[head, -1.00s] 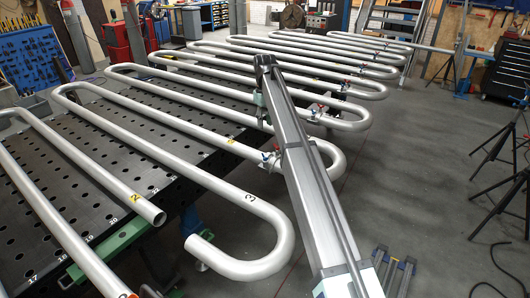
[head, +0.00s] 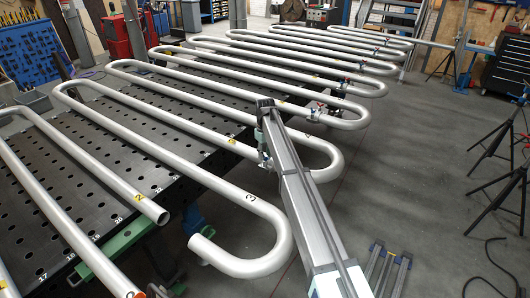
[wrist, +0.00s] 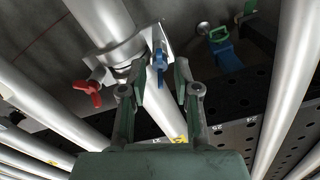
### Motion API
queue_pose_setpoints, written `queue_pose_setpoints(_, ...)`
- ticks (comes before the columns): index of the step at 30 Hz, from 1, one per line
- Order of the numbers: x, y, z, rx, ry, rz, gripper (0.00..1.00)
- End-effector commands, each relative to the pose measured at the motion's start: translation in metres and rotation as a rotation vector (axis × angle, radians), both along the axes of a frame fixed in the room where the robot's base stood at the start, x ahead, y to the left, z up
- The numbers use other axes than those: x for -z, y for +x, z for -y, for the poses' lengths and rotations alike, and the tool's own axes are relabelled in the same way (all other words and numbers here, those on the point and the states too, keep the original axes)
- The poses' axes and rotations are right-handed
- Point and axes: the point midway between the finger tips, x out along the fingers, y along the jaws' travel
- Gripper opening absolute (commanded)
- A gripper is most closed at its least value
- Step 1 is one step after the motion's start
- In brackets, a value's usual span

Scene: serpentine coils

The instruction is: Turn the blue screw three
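The blue screw (wrist: 181,74) shows in the wrist view on a bright metal clamp (wrist: 150,48) fixed around a grey pipe. My gripper (wrist: 160,76) has its two green fingers apart, with the blue screw between them, close to the right finger. I cannot tell whether that finger touches it. A red screw (wrist: 87,92) sits on the clamp's other side, left of my left finger. In the head view my gripper (head: 262,145) hangs from the arm's end over the pipe bends, and hides most of this clamp.
Several grey bent pipes lie over the perforated dark table (head: 100,205). Another clamp with a red screw (head: 318,106) stands further back. A blue and green clamp (wrist: 224,48) is right of my gripper in the wrist view. The floor at right is open, with black stands (head: 505,160).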

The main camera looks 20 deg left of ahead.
Motion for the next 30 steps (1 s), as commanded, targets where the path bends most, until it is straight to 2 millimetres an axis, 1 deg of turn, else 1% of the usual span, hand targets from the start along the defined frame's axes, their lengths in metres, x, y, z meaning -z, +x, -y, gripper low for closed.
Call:
queue_pose_setpoints(8, 0.001, 0.0, 0.0, 0.0, 0.0, 0.0, 0.31)
queue_pose_setpoints(9, 0.001, 0.0, 0.0, 0.0, 0.0, 0.0, 0.17)
queue_pose_setpoints(10, 0.0009, 0.0, 0.0, 0.0, 0.0, 0.0, 0.06)
queue_pose_setpoints(11, 0.0009, 0.0, 0.0, 0.0, 0.0, 0.0, 0.0)
queue_pose_setpoints(23, 0.0013, 0.0001, -0.0001, 0.016, 0.0, 0.0, 0.0)
queue_pose_setpoints(30, 0.0024, 0.0003, -0.0003, 0.109, 0.001, 0.001, 0.0)
